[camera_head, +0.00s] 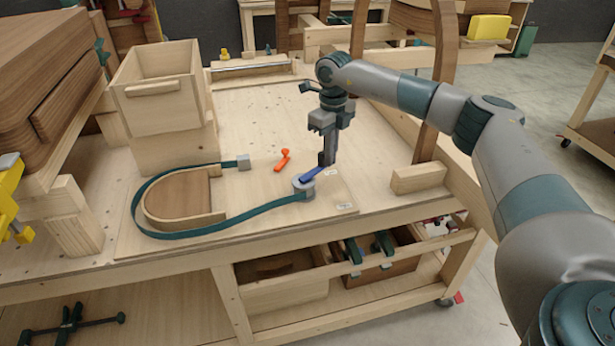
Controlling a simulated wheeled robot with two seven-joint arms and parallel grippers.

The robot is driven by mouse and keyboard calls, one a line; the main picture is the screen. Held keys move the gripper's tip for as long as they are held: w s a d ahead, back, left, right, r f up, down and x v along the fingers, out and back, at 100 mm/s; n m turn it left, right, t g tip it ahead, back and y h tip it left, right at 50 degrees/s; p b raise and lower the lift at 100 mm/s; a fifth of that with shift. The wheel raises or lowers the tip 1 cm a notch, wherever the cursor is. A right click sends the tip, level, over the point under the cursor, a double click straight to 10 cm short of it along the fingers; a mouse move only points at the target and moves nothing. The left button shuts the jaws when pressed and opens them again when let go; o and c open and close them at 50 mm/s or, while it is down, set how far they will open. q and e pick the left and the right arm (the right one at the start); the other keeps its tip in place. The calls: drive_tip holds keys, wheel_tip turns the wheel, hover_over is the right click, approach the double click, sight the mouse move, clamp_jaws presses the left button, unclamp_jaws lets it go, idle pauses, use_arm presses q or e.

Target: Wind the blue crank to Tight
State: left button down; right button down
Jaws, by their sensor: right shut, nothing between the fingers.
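The blue crank (311,173) is a short blue lever on a round grey hub (303,188) near the middle of the workbench. It points up and to the right from the hub. A dark green strap (255,211) runs from the hub around a curved wooden form (180,196) to a grey block (243,161). My right gripper (326,162) points down with its fingers shut at the outer end of the crank; I cannot tell whether they touch it. Small white labels (344,205) lie right of the hub, too small to read. My left gripper is not in view.
An orange lever (282,159) lies left of my right gripper. A wooden box (153,88) stands at the back left. A wooden block (418,177) and an upright curved post (433,125) stand to the right. The bench top behind the gripper is mostly clear.

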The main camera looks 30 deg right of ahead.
sight(325, 167)
drive_tip(key=shift+f, duration=0.15)
drive_tip(key=shift+f+b, duration=0.9)
drive_tip(key=shift+f, duration=0.5)
drive_tip(key=shift+w+d, duration=0.2)
drive_tip(key=shift+w, duration=0.55)
drive_tip(key=shift+w+b, duration=0.4)
drive_tip(key=shift+w, duration=0.3)
